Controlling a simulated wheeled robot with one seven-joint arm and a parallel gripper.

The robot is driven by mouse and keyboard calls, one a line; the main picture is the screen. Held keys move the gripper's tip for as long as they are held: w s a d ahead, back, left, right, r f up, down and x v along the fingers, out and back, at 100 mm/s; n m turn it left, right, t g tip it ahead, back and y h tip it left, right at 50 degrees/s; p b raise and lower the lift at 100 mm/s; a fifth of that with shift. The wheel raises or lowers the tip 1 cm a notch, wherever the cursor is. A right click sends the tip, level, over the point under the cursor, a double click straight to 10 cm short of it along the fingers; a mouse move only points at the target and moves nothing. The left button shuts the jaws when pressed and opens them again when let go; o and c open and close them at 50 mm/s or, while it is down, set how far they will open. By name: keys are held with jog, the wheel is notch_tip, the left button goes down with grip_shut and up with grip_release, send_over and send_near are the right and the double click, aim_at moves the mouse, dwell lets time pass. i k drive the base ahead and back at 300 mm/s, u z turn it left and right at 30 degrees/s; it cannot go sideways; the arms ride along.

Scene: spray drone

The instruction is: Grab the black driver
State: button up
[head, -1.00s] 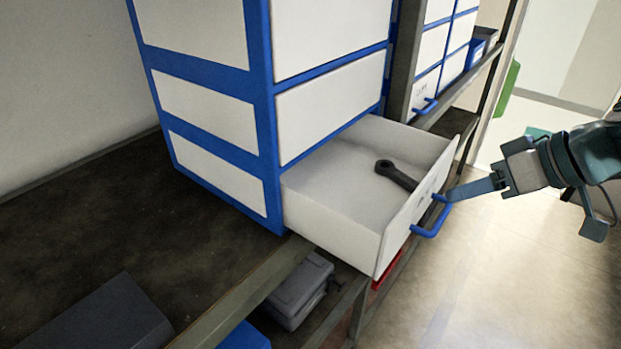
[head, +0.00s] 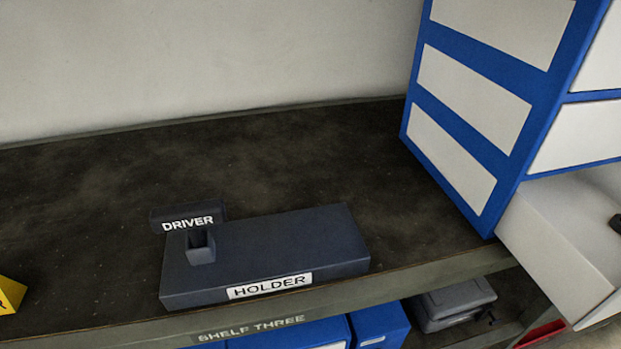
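The black driver (head: 615,222) shows only as a small dark tip at the right edge. It lies inside the open white drawer (head: 565,255) of the blue and white cabinet; the rest of it is cut off by the frame. A dark holder block (head: 290,245) lies on the shelf, with a "HOLDER" label on its front. At its left end is a small square socket (head: 201,246), which looks empty, beside a plate reading "DRIVER" (head: 188,220). My gripper is outside the head view.
The blue and white cabinet (head: 500,100) stands on the shelf (head: 100,190) at right. A yellow labelled object (head: 10,294) is at the left edge. Blue bins (head: 378,325) and a grey case (head: 455,302) sit below. The shelf behind the holder is clear.

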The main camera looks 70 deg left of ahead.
aim_at(189, 216)
jog(key=z, duration=0.8)
jog(key=i, duration=0.8)
jog(key=u, duration=4.75)
jog(key=i, duration=0.5)
jog(key=z, duration=0.05)
